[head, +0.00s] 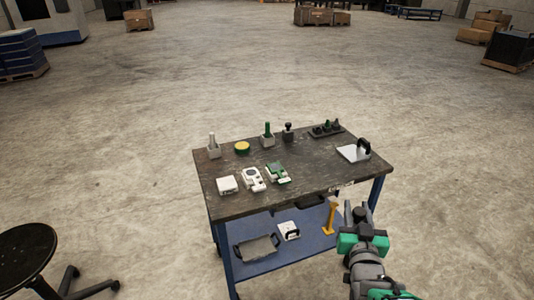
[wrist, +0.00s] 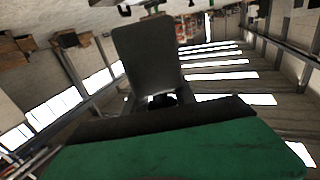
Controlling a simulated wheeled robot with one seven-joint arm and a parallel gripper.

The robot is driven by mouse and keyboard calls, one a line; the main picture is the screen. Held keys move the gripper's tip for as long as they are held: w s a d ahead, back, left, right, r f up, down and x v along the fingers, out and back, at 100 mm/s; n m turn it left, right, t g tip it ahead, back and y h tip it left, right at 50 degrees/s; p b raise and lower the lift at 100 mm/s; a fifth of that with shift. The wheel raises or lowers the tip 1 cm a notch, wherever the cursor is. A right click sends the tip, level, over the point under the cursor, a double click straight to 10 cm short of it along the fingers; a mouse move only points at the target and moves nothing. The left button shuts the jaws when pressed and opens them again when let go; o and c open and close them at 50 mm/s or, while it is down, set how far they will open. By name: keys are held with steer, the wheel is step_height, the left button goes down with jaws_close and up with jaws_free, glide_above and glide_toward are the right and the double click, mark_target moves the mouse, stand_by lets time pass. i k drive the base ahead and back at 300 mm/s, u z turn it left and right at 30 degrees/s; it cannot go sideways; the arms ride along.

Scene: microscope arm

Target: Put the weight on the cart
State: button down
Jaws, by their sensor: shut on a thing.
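My gripper (head: 359,211) is in the head view at the lower right, just off the right front corner of the cart, with its fingers pointing up. It is shut on a small dark thing, which I take to be the weight (head: 360,214); the fingers hide much of it. The cart (head: 300,201) has a dark worn top, blue legs and a blue lower shelf (head: 262,263). In the wrist view a broad dark grey finger (wrist: 148,55) stands up over the green gripper body, with a small black shape (wrist: 161,99) at its base.
Along the cart top's back are a yellow round item (head: 242,148), a green-handled item (head: 267,136) and a black tray (head: 327,130). White devices (head: 252,179) stand at front left, and a silver plate with a black handle (head: 354,152) at right. A black stool (head: 25,257) stands at left.

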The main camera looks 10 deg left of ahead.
mark_target(337, 171)
steer(key=u, duration=0.5)
steer(key=i, duration=1.25)
steer(key=u, duration=0.45)
